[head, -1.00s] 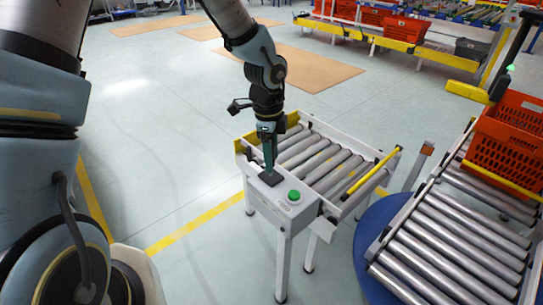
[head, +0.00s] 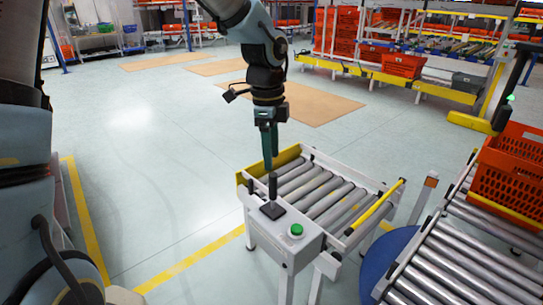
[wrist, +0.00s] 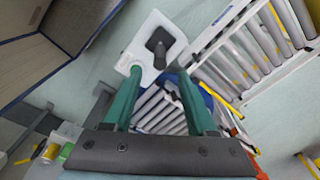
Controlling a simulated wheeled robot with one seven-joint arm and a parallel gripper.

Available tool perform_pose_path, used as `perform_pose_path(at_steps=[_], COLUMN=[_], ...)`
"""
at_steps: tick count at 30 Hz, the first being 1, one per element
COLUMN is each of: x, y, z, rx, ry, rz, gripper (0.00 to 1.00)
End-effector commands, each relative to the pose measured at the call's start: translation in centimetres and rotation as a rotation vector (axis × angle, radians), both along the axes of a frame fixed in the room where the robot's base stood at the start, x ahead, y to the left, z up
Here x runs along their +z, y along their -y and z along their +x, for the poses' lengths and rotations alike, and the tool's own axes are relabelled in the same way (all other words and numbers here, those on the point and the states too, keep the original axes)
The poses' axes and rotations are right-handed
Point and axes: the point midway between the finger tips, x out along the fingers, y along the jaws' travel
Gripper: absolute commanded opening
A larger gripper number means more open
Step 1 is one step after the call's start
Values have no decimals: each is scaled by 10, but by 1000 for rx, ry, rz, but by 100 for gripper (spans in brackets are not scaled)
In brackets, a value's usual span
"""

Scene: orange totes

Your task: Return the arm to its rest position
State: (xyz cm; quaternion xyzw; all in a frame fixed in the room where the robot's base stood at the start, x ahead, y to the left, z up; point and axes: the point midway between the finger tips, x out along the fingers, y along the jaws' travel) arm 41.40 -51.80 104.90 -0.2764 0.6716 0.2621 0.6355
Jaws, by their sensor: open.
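My gripper (head: 270,160) hangs from my arm above the near left end of a small roller conveyor, pointing down. Its green fingers are open with nothing between them, and they show apart in the wrist view (wrist: 160,76). Below the fingertips, a black upright lever (head: 272,187) on a dark square base stands on the conveyor's white control box (head: 290,243). The lever also shows in the wrist view (wrist: 159,47), just beyond the fingertips, and appears clear of them.
A green button (head: 296,230) sits beside the lever. The small conveyor's rollers (head: 325,192) are empty. A larger roller conveyor (head: 455,262) at the right carries an orange tote (head: 508,170). Racks with orange totes stand at the back. The floor (head: 150,190) left of the conveyor is open.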

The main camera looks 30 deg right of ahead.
Motion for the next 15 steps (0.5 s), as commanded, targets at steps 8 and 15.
perform_pose_path(at_steps=[8, 15], x=[0, -5], y=[0, -64], z=[0, 35], rx=[1, 366], ry=[0, 19], rz=[0, 24], gripper=[57, 57])
